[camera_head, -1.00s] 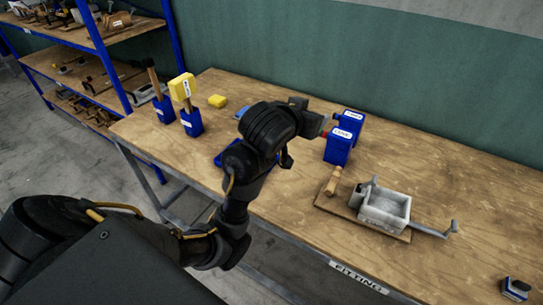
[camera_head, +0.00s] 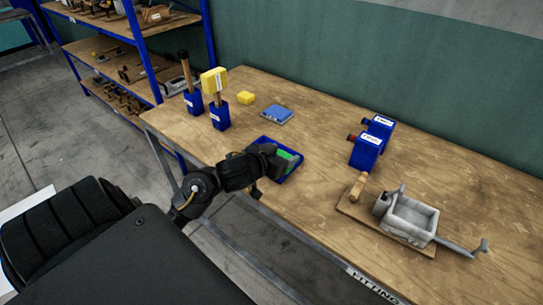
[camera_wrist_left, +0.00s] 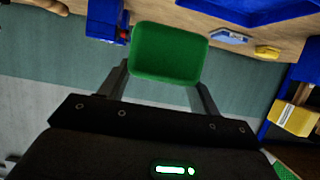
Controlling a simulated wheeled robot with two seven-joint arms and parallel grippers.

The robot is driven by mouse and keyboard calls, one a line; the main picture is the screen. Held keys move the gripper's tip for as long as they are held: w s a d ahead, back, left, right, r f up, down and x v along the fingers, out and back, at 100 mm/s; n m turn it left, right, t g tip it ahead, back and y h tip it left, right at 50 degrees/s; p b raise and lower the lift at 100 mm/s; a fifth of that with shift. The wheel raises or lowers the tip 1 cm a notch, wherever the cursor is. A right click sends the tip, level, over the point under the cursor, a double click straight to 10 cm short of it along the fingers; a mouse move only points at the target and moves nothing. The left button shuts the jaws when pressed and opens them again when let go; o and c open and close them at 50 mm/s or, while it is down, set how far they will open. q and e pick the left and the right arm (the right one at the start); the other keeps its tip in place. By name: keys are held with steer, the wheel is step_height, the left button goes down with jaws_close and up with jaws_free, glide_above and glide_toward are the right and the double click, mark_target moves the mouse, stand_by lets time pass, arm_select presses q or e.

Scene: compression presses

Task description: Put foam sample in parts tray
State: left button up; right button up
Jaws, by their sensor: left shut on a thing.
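A green foam sample (camera_head: 287,155) is held between the fingers of my left gripper (camera_head: 276,156); it also shows in the left wrist view (camera_wrist_left: 168,53) as a rounded green block, with a finger at each side. The blue parts tray (camera_head: 291,177) lies on the bench directly around or beneath the gripper's end, and the arm hides much of it. A blue tray wall shows at the top of the left wrist view (camera_wrist_left: 250,12). I cannot tell whether the foam touches the tray. My right gripper is not in view.
A grey press (camera_head: 410,217) on a wooden board stands to the right. A blue-grey pad (camera_head: 277,114), a yellow block (camera_head: 245,97) and two blue holders (camera_head: 219,117) sit farther left. The bench between is clear.

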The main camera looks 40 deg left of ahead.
arm_select(q)
steer(key=w+a+f, duration=0.4)
steer(key=a+f, duration=0.1)
steer(key=w+a+f, duration=0.2)
steer(key=a+f, duration=0.1)
steer(key=shift+w+a+b, duration=0.15)
steer(key=shift+a+b, duration=0.05)
steer(key=shift+b, duration=0.2)
steer(key=shift+w+a+f, duration=0.1)
steer(key=shift+a+f, duration=0.1)
steer(key=shift+f, duration=1.6)
steer(key=shift+f, duration=0.1)
steer(key=o, duration=1)
